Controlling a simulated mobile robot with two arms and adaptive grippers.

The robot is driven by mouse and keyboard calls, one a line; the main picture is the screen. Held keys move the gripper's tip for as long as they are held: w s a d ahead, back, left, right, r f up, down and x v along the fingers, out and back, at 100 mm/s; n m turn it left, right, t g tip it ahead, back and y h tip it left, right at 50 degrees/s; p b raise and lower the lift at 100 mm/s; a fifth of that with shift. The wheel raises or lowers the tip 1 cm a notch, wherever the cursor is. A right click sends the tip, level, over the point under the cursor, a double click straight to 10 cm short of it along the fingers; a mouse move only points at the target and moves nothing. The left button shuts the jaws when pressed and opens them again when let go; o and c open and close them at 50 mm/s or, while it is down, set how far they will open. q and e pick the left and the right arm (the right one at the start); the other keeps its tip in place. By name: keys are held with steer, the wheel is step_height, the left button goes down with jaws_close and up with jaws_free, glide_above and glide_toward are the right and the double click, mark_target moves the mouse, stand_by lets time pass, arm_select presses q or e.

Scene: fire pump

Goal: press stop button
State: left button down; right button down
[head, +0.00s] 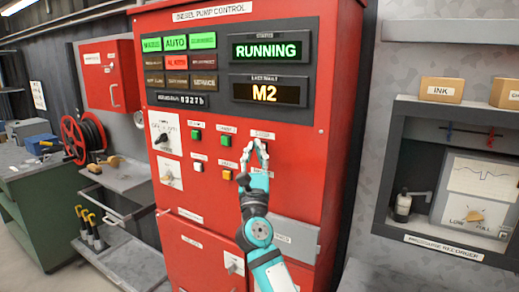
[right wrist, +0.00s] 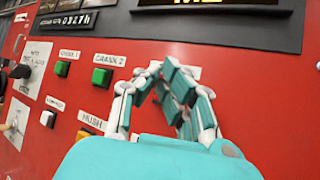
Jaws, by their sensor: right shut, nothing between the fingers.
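The red diesel pump control panel (head: 306,150) fills the middle of the head view. My right gripper (head: 257,146) is shut and empty, with its fingertips at the panel's right-hand button column. A label (head: 263,134) sits just above the fingertips, too small to read. Any button under it is hidden by the fingers, so I cannot identify the stop button or tell whether the fingers touch it. In the right wrist view the fingertips (right wrist: 162,70) are right of the green CRANK 2 button (right wrist: 101,77). My left gripper is not in view.
The display (head: 265,51) reads RUNNING, and the lower one (head: 264,93) reads M2. A pressure recorder (head: 470,200) is at the right.

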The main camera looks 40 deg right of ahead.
steer(key=shift+w+d, duration=0.2)
steer(key=shift+d, duration=0.3)
stand_by(0.5)
steer(key=shift+a, duration=0.1)
steer(key=shift+s+a, duration=0.4)
steer(key=shift+a, duration=0.5)
steer(key=a, duration=0.1)
steer(key=s+a, duration=0.1)
steer(key=a, duration=0.1)
steer(key=s+a+p, duration=0.1)
steer(key=shift+a, duration=0.2)
steer(key=shift+w, duration=0.1)
stand_by(0.7)
